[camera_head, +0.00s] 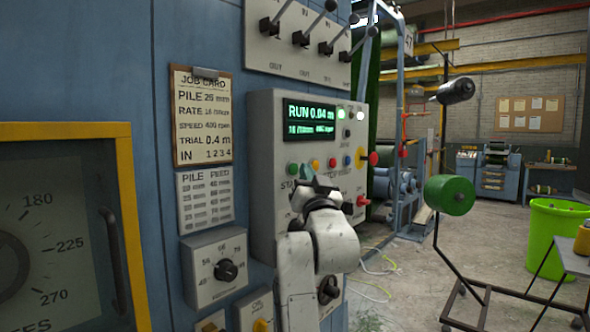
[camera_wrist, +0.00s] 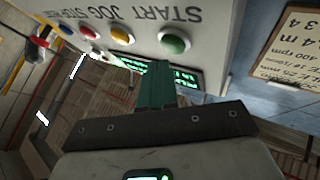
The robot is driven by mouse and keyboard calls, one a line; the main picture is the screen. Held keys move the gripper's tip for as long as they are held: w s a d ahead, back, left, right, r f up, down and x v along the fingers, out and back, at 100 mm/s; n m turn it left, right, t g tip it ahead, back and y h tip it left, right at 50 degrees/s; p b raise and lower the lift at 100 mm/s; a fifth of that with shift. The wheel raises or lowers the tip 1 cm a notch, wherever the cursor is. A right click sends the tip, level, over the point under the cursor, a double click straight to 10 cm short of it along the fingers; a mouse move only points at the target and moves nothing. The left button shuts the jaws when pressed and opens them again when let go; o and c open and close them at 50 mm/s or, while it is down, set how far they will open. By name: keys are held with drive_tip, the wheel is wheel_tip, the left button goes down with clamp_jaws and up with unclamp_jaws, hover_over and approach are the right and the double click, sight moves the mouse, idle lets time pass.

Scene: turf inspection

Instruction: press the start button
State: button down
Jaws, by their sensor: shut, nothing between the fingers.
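The start button is a round green button (camera_wrist: 174,43) above the word START, which appears upside down in the wrist view. In the head view the green button (camera_head: 293,168) sits at the left of a button row on the grey control box (camera_head: 264,130). My gripper (camera_head: 318,184) is in front of the box, just below and right of that button, and partly hides the lettering. In the wrist view my gripper's shut, empty fingers (camera_wrist: 158,64) end close to the green button, beside it in the picture. Whether they touch it I cannot tell.
Orange (camera_head: 315,164), red (camera_head: 332,162) and blue (camera_head: 347,160) buttons continue the row. Red knobs (camera_head: 374,158) stick out at the right. A job card (camera_head: 201,117) hangs left.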

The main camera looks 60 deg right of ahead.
drive_tip(key=shift+s, duration=0.15)
drive_tip(key=s, duration=0.2)
drive_tip(key=s+a+p, duration=0.1)
drive_tip(key=s, duration=0.1)
drive_tip(key=shift+s+a, duration=0.1)
drive_tip(key=shift+s, duration=0.2)
idle(1.0)
